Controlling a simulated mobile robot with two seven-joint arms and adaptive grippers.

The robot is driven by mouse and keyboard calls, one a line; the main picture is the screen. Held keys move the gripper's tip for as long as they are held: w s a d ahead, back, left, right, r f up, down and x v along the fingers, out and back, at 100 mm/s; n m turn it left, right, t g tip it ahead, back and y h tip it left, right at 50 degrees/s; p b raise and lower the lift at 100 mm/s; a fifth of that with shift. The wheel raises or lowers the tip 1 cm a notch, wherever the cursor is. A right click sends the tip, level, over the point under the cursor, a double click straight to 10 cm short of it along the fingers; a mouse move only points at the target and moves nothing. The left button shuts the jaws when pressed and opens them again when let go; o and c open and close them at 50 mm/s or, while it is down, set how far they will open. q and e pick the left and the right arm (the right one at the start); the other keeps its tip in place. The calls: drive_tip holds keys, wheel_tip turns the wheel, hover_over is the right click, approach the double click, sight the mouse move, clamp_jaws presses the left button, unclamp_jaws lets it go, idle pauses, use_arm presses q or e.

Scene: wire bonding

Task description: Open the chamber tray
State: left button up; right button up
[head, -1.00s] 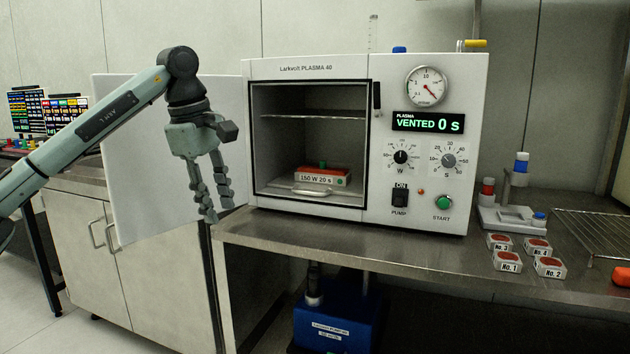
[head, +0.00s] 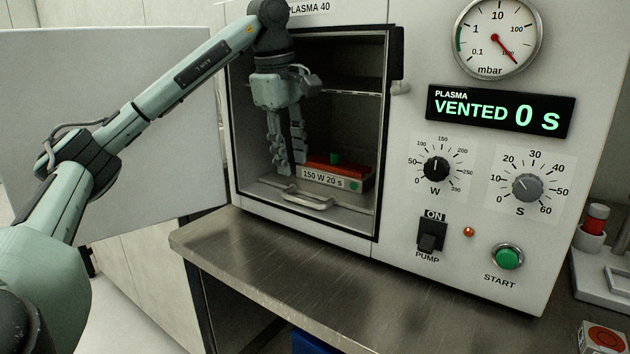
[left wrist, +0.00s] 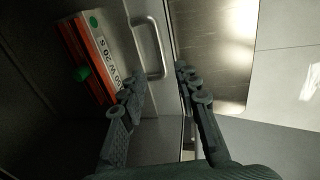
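The chamber tray (head: 265,197) lies at the bottom of the open plasma chamber, with a metal bar handle (head: 306,201) at its front. The handle also shows in the left wrist view (left wrist: 161,50). On the tray sits a red-topped block (head: 335,180) labelled "150 W 20 s", with a green knob. My left gripper (head: 288,170) points down at the chamber opening, above and a little left of the handle. In the left wrist view its fingers (left wrist: 160,82) are apart with nothing between them, and the handle lies just beyond the tips. My right gripper is out of view.
The white chamber door (head: 110,130) stands open at the left. A shelf (head: 350,92) spans the chamber higher up. The control panel with a pump switch (head: 431,236) and green start button (head: 508,256) is at the right. The steel bench (head: 290,265) in front is clear.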

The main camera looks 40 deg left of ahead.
sight(295, 199)
use_arm(q)
drive_tip(key=f, duration=0.6)
drive_tip(key=shift+w+a+b, duration=0.1)
drive_tip(key=shift+w+b, duration=0.2)
drive_tip(key=shift+w, duration=0.05)
drive_tip(key=shift+w+f, duration=0.1)
drive_tip(key=shift+f, duration=0.25)
drive_tip(key=shift+w+f, duration=0.1)
drive_tip(key=shift+f, duration=0.15)
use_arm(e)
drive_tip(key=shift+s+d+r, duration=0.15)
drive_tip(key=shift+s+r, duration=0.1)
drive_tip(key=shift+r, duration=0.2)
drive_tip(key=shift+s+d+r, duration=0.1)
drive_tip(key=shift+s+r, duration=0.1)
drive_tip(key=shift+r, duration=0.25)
use_arm(q)
drive_tip(key=c, duration=0.7)
clamp_jaws()
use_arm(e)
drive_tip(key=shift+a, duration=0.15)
